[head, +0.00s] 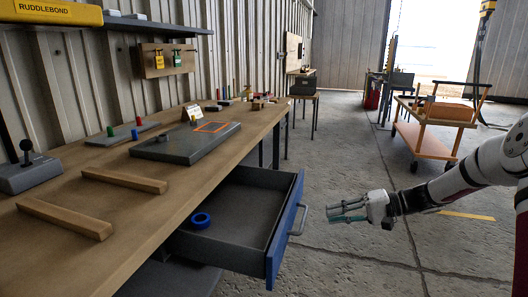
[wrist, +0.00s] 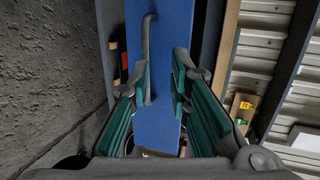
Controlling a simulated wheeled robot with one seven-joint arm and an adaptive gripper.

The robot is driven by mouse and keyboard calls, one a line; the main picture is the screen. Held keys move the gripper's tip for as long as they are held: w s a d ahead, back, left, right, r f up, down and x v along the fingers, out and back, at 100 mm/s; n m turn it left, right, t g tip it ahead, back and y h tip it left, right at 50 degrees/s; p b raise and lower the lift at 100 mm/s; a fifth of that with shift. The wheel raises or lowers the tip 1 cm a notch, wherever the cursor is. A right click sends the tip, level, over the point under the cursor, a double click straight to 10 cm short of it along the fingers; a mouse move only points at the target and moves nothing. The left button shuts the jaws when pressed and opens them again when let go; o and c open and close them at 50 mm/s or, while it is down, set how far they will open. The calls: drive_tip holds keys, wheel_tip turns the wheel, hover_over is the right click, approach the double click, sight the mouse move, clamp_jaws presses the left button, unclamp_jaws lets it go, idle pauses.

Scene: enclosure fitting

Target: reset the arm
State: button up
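My gripper (head: 332,213) is at the right of the head view, in the air beyond the open drawer's front, with its fingers pointing left towards it. In the wrist view my gripper (wrist: 160,78) has its two green-padded fingers apart, with nothing held between them. The drawer's blue front (head: 286,232) and grey handle (head: 299,219) are a short way from the fingertips in the head view. The wrist view shows the blue front (wrist: 171,35) behind the fingers, with the handle (wrist: 147,42) near the left finger. The drawer is pulled out from under the bench.
A blue ring (head: 201,220) lies in the drawer. The wooden bench (head: 150,232) carries two wooden bars, a grey enclosure box (head: 165,151) and small coloured parts. An orange cart (head: 434,137) stands at the back right. The floor around my gripper is clear.

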drive_tip(key=s+a+r+n+g+h, duration=0.1)
drive_tip(key=s+a+r+g+h, duration=0.2)
drive_tip(key=s, duration=0.4)
drive_tip(key=s+a+r+n+h, duration=0.1)
drive_tip(key=s+a+r+h, duration=0.15)
drive_tip(key=s+r, duration=0.35)
drive_tip(key=s+a+r+n+g+h, duration=0.1)
drive_tip(key=s+a+r+g+h, duration=0.2)
drive_tip(key=s, duration=0.6)
drive_tip(key=s+d+t+h, duration=0.2)
drive_tip(key=s+h, duration=0.1)
drive_tip(key=s, duration=0.8)
drive_tip(key=s+d+t+h, duration=0.1)
drive_tip(key=s+d+h, duration=0.1)
drive_tip(key=s, duration=1)
wheel_tip(320, 180, up, 27)
drive_tip(key=t+p, duration=0.4)
drive_tip(key=p, duration=2.1)
drive_tip(key=shift+d, duration=0.3)
